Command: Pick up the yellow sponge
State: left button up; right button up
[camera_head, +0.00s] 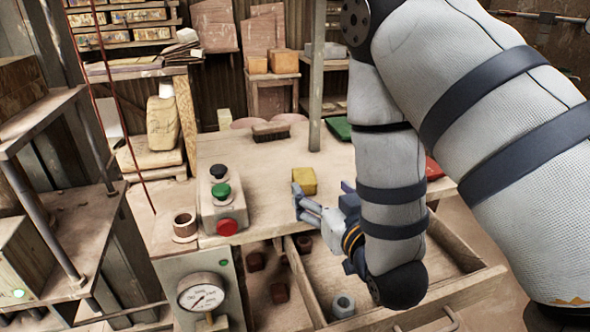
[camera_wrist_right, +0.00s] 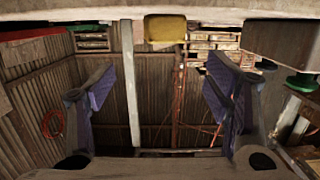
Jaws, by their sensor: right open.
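The yellow sponge (camera_head: 304,180) lies on the wooden table top (camera_head: 240,155), near its front edge, in the head view. My right gripper (camera_head: 318,200) is close to the sponge on its near side, with its fingers apart and nothing between them. In the right wrist view the picture appears upside down. The sponge (camera_wrist_right: 165,28) shows there at the top middle, beyond and between the spread fingers of the right gripper (camera_wrist_right: 160,80). The gripper does not appear to touch the sponge. My left gripper is not in view.
A button box (camera_head: 222,205) with black, green and red buttons stands left of the sponge. A brush (camera_head: 270,131) lies behind. Below the front edge, an open drawer (camera_head: 440,308) holds a nut (camera_head: 343,305). A red object (camera_head: 433,169) is partly hidden by my arm.

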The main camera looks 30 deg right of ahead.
aim_at(306, 176)
jog(key=shift+w+d+f+b, duration=0.15)
jog(key=shift+w+f+b, duration=0.55)
jog(key=shift+w+b, duration=0.2)
jog(key=x, duration=0.8)
jog(key=shift+w+d, duration=0.15)
jog(key=shift+w, duration=0.15)
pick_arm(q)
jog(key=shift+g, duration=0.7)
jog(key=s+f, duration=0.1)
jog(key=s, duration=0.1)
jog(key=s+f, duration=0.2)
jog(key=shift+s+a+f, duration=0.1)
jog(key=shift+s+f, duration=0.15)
pick_arm(e)
jog(key=shift+r, duration=0.1)
jog(key=c, duration=1.2)
